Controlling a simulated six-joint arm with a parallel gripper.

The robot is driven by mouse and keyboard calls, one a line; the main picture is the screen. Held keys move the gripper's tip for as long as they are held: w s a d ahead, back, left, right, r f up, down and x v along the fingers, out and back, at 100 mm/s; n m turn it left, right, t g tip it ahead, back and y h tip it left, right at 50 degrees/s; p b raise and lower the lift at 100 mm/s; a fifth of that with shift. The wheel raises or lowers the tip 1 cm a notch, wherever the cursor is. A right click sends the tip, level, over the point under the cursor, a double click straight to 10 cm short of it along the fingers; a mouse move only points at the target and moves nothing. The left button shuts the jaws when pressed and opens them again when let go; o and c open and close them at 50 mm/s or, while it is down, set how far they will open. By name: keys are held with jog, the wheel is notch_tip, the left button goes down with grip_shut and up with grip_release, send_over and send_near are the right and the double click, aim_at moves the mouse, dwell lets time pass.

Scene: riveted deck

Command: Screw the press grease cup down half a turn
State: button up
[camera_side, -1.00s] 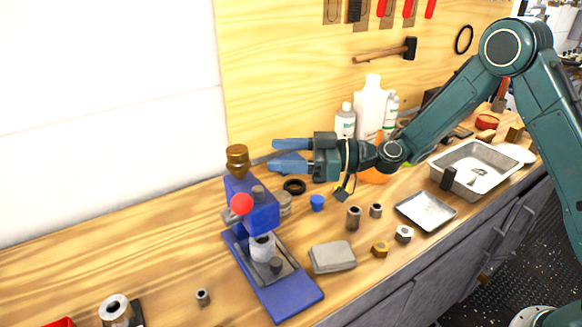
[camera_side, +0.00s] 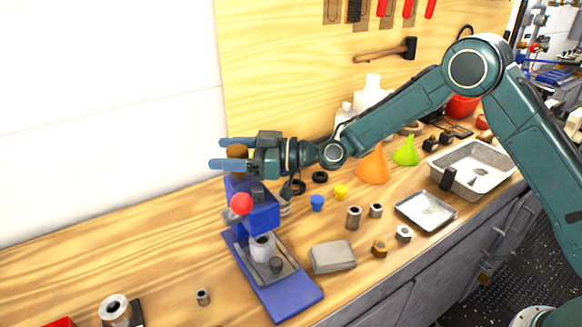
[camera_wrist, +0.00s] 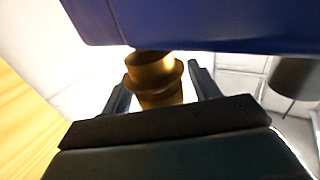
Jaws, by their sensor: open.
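The blue press (camera_side: 261,215) with a red ball knob (camera_side: 241,204) stands on the bench at left of centre. Its brass grease cup (camera_side: 237,152) sits on top of the press, partly hidden by my gripper (camera_side: 228,153) in the side view. In the wrist view the brass cup (camera_wrist: 156,78) lies between the two fingers of my gripper (camera_wrist: 160,82). A gap shows on each side of the cup, so the fingers are open around it. The blue press body (camera_wrist: 200,22) fills the top of the wrist view.
A grey block (camera_side: 332,257), a shallow tray (camera_side: 426,210) and several nuts and bushings lie right of the press. An orange funnel (camera_side: 373,166) and white bottles (camera_side: 371,95) stand behind. The bench left of the press is mostly clear.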

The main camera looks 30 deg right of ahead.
jog(key=shift+c, duration=0.2)
jog(key=c, duration=0.9)
jog(key=shift+c, duration=0.2)
jog(key=shift+w+m+t+h, duration=0.1)
jog(key=shift+m+t+h, duration=0.6)
jog(key=shift+t+h, duration=0.15)
jog(key=o, duration=1)
jog(key=shift+d, duration=0.2)
jog(key=v, duration=1.3)
jog(key=shift+s+d+f, duration=0.1)
jog(key=shift+s+d, duration=0.1)
jog(key=shift+s, duration=0.05)
